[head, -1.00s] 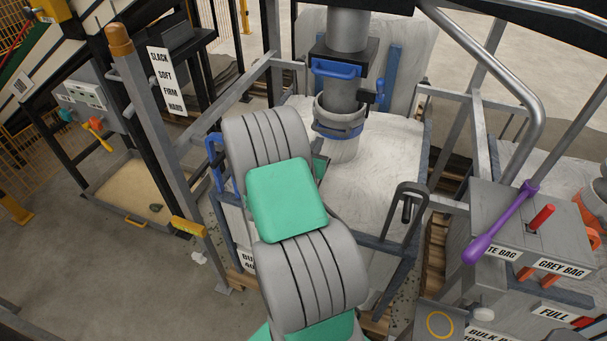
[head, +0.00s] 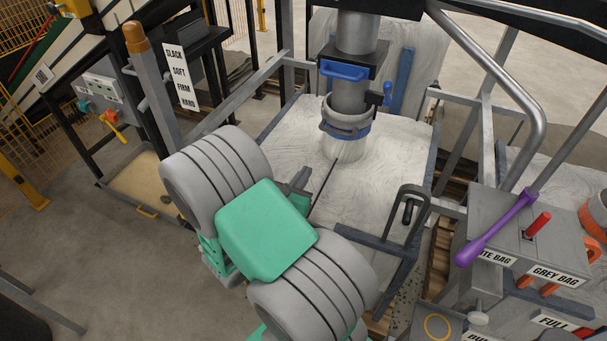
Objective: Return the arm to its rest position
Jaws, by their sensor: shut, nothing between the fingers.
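My arm, with thick grey ribbed links and green joint covers, rises from the bottom middle of the head view and bends to the upper left. It covers the left front part of the bag station. My gripper's fingers cannot be made out; the arm hides what lies behind it. A small dark grey piece shows just right of the upper link, and I cannot tell what it is.
A large white bag (head: 385,165) hangs under a grey filling spout (head: 350,98) with a blue clamp handle (head: 344,71). A metal frame surrounds it. A tan-topped post (head: 136,37) stands left.

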